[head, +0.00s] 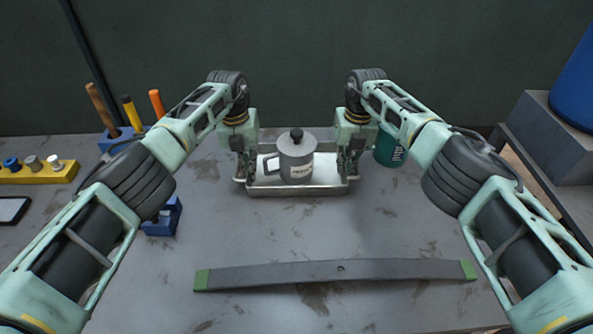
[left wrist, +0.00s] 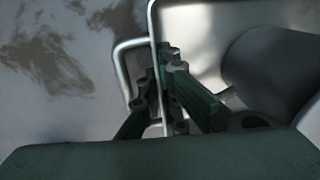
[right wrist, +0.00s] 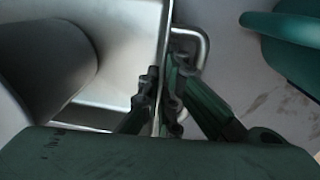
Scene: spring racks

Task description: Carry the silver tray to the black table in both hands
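The silver tray (head: 300,191) is a shallow metal tray with a handle at each end, at the far middle of the grey worktable. A grey lidded mug (head: 296,160) stands upright in it. My left gripper (head: 245,178) is at the tray's left end; in the left wrist view its fingers (left wrist: 160,85) close on the tray wall beside the handle. My right gripper (head: 346,176) is at the right end; in the right wrist view its fingers (right wrist: 163,85) close on that wall. I cannot tell whether the tray is lifted. No table is clearly identifiable as the black table.
A grey spring leaf with green ends (head: 340,272) lies across the front. A green cup (head: 388,150) stands just right of the tray. A blue holder (head: 163,217), tool rack (head: 112,137) and yellow rack (head: 40,172) are left. A grey box (head: 545,140) stands right.

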